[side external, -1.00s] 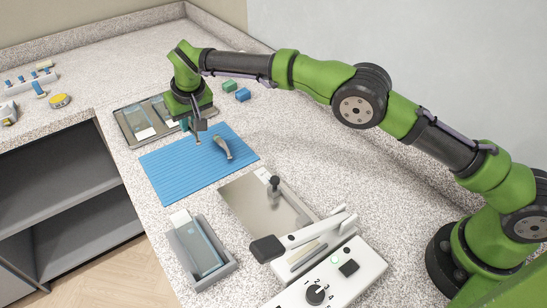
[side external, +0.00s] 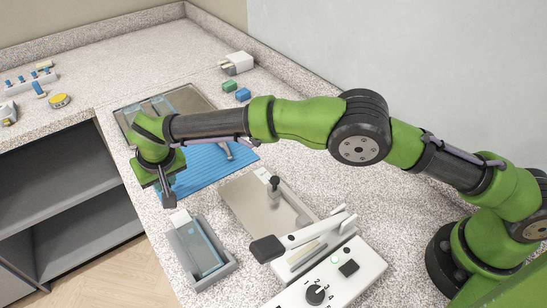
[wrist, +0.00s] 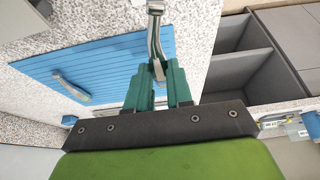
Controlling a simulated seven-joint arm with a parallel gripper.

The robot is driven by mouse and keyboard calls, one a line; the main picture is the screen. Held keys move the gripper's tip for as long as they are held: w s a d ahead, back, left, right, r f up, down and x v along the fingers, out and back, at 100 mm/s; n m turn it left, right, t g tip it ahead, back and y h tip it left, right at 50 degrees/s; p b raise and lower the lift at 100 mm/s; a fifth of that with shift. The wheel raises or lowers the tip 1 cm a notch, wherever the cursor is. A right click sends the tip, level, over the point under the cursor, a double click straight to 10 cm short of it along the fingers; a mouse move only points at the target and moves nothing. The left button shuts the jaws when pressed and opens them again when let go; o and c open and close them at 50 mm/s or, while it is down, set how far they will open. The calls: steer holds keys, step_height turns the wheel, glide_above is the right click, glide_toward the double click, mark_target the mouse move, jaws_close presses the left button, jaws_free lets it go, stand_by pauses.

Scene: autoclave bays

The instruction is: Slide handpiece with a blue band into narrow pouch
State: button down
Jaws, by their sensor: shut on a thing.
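My gripper (side external: 168,193) is shut on a silver, bent handpiece (wrist: 154,38), which stands out beyond its green fingers in the wrist view. I cannot make out the colour of its band. The gripper is above the near left edge of the blue mat (side external: 205,172), just behind the grey bin. A second handpiece (side external: 224,150) lies on the mat, and it also shows in the wrist view (wrist: 70,88). A pouch (side external: 203,250) with a clear bluish face and a white end lies in the grey bin (side external: 228,268). More pouches (side external: 161,106) lie on the back tray, partly hidden by my arm.
A sealer (side external: 340,270) with a raised lever and dial stands at the front right. A metal plate (side external: 248,205) lies behind it. Green (side external: 229,86) and blue (side external: 243,95) blocks and a white device (side external: 238,63) are at the back. Open shelves (side external: 60,190) lie below the left counter edge.

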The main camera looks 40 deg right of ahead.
steer(key=shift+f, duration=1.8)
steer(key=shift+s, duration=1.2)
steer(key=shift+s, duration=0.15)
steer(key=shift+s, duration=0.9)
steer(key=shift+s, duration=0.25)
steer(key=shift+s, duration=1.25)
steer(key=c, duration=0.9)
jaws_free()
steer(key=shift+s, duration=0.1)
steer(key=shift+c, duration=0.2)
step_height(320, 180, up, 7)
